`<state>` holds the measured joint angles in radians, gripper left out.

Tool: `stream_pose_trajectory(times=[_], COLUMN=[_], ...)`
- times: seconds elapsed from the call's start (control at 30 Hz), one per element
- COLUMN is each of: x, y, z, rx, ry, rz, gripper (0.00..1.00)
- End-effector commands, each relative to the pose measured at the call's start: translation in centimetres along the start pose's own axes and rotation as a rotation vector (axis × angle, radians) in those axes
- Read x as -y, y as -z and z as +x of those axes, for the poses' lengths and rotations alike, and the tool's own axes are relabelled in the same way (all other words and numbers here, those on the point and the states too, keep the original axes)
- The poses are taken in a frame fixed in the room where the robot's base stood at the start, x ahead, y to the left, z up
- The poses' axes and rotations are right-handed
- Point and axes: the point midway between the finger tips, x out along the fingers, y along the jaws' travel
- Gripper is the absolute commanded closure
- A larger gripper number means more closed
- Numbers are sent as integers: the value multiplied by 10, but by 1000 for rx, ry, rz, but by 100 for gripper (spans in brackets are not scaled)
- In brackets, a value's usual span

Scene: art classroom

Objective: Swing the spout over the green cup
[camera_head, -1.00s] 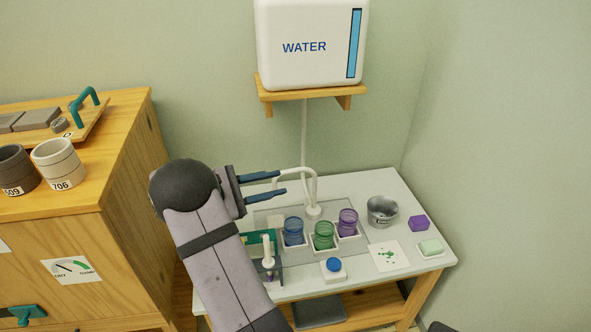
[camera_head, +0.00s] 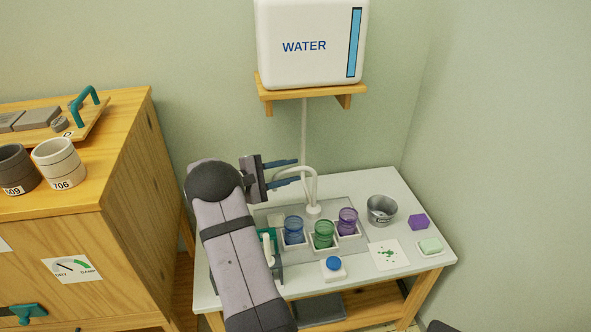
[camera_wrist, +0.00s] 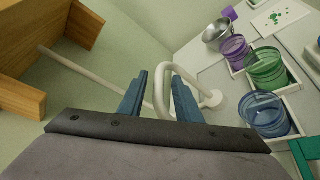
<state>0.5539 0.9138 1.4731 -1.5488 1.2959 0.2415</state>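The white curved spout (camera_head: 314,182) rises from its base at the back of the table; it also shows in the wrist view (camera_wrist: 186,74). The green cup (camera_head: 324,233) stands between the blue cup (camera_head: 293,229) and the purple cup (camera_head: 347,221), and appears at the right of the wrist view (camera_wrist: 266,68). My gripper (camera_head: 298,170) is open, with its fingers pointing right at the spout's upper bend. In the wrist view part of the spout shows between the two fingers (camera_wrist: 157,76); I cannot tell whether they touch it. The fingers partly hide the spout in the head view.
A blue button (camera_head: 334,264) sits in front of the cups. A metal bowl (camera_head: 382,210), purple block (camera_head: 418,222), spotted paper (camera_head: 387,255) and soap-like green block (camera_head: 430,246) lie to the right. The water tank (camera_head: 310,45) stands on a shelf (camera_head: 310,93) above.

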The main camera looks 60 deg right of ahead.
Motion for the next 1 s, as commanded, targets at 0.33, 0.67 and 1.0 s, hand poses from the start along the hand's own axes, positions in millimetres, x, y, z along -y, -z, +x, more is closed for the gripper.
stream_pose_trajectory(times=[0.33,0.67,1.0], x=[0,0,-2], y=[0,0,0], z=[24,24,24], rx=[0,-1,-6], ry=[1,0,-8], rz=[-1,-1,-1], gripper=[69,90,100])
